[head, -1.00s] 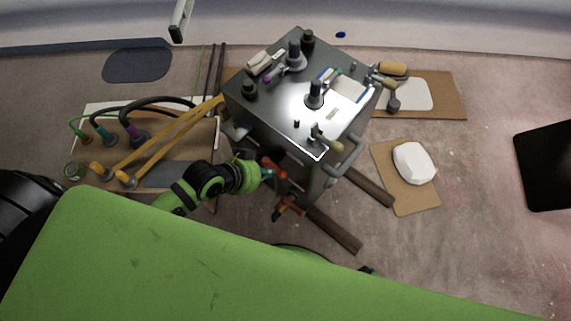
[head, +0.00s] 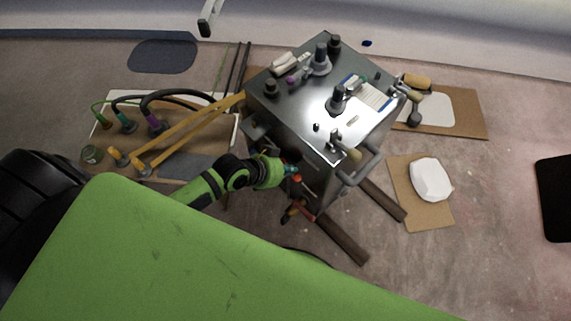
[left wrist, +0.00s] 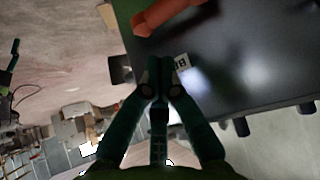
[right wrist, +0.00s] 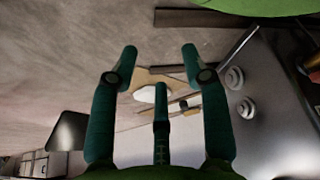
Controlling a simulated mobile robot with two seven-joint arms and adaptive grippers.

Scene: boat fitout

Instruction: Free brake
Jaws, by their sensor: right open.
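The steel cabinet (head: 292,125) stands in the middle of the head view, with tools and fittings on its top. A red-orange lever (head: 297,179) sits low on its front side, and its handle shows at the top of the left wrist view (left wrist: 165,14). My left gripper (head: 291,171) is beside the lever. In the left wrist view its fingertips (left wrist: 162,64) are together, with no object visible between them. They are in front of the dark panel, apart from the lever handle. A small white label (left wrist: 182,65) shows beside them. My right gripper (right wrist: 158,62) is open and empty.
A board (head: 190,166) with hoses and yellow-handled tools lies left of the cabinet. A white block on a cardboard mat (head: 428,214) lies to the right. Dark bars (head: 343,243) stick out at the cabinet's foot. Bare floor (head: 500,200) is on the right.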

